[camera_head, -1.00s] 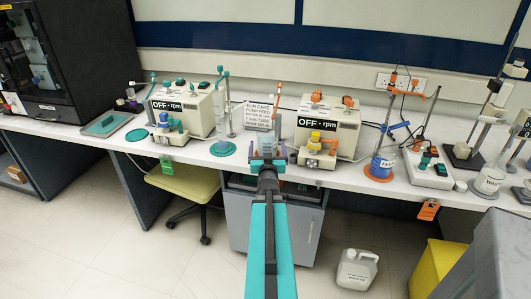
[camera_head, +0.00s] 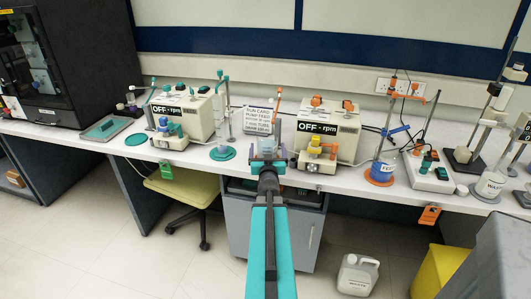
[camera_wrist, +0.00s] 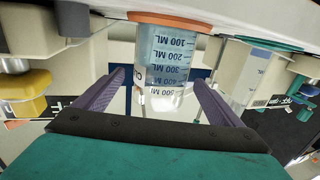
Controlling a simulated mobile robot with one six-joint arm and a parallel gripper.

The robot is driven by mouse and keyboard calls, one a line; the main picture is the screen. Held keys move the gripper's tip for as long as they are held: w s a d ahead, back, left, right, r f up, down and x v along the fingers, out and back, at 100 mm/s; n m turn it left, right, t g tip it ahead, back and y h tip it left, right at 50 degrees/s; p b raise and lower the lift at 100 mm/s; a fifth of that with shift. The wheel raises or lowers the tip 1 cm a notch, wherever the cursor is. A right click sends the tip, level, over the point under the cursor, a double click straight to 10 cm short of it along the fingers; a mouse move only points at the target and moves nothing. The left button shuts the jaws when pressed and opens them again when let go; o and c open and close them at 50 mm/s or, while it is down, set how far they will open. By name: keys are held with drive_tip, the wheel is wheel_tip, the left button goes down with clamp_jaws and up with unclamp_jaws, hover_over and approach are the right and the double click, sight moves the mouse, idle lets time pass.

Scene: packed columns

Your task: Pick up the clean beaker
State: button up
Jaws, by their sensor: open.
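A clear graduated beaker (camera_head: 268,145) stands on the bench in front of my gripper (camera_head: 267,161) in the head view. In the wrist view the beaker (camera_wrist: 168,62) appears upside down, with blue volume marks and an orange disc (camera_wrist: 165,20) at its base. My gripper (camera_wrist: 158,80) is open, with one purple finger on each side of the beaker in the picture. I cannot tell whether the beaker is between the fingertips or just beyond them. A label at the beaker's edge is mostly hidden, so I cannot read whether it says clean.
A pump marked OFF (camera_head: 330,130) stands close on the right, and another pump (camera_head: 182,115) is to the left. A vessel stands on a teal disc (camera_head: 222,153). A blue-labelled beaker (camera_head: 382,169) and a waste beaker (camera_head: 489,185) stand further right.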

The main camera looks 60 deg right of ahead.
sight(268, 138)
drive_tip(key=shift+p+x, duration=0.5)
drive_tip(key=shift+x, duration=1.4)
drive_tip(key=shift+s, duration=0.1)
drive_tip(key=c, duration=1.7)
